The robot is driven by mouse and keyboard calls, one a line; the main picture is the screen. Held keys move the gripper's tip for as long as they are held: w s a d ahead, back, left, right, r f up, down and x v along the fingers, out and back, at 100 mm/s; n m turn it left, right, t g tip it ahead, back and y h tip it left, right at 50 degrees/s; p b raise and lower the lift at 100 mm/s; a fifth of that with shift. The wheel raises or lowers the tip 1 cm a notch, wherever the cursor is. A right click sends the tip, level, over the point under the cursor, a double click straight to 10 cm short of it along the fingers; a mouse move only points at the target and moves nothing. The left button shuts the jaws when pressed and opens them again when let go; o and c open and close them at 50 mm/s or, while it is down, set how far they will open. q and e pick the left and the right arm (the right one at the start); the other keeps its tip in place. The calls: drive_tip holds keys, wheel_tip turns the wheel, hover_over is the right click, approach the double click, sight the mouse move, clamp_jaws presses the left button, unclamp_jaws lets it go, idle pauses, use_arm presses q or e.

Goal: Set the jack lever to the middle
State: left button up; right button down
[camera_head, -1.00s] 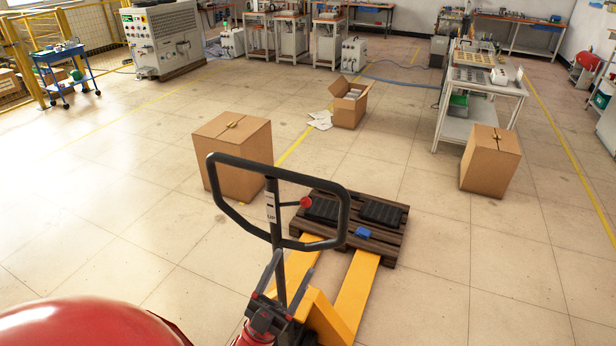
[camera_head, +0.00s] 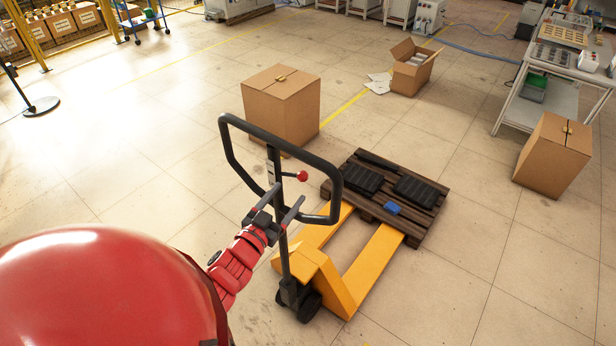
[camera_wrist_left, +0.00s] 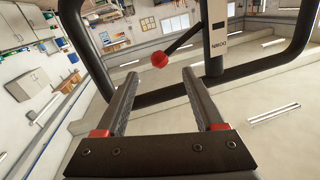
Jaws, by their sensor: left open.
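The jack lever is a short dark rod with a red ball knob (camera_head: 302,176), sticking out to the right of the pallet jack's upright handle post, inside the black handle loop (camera_head: 232,150). My left gripper (camera_head: 289,192) is open just below and left of the knob, its two fingers pointing up toward it. In the left wrist view the knob (camera_wrist_left: 159,59) shows just beyond and between the open fingertips (camera_wrist_left: 159,73), apart from them. The rod slants up right to the post, which bears a printed label (camera_wrist_left: 221,45). My right gripper is out of view.
The yellow forks (camera_head: 370,268) reach under a wooden pallet (camera_head: 425,222) carrying black cases and a blue item. A closed carton (camera_head: 280,105) stands behind the handle, another (camera_head: 553,155) at right. An open carton (camera_head: 412,68) is farther back.

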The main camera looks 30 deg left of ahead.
sight(301, 177)
use_arm(q)
drive_tip(key=w, duration=0.3)
drive_tip(key=w+p, duration=0.1)
drive_tip(key=w, duration=0.3)
drive_tip(key=w+a+p, duration=0.1)
drive_tip(key=w, duration=0.2)
drive_tip(key=shift+w+r, duration=0.1)
drive_tip(key=shift+w, duration=0.65)
drive_tip(key=shift+c, duration=0.3)
clamp_jaws()
drive_tip(key=shift+f, duration=0.25)
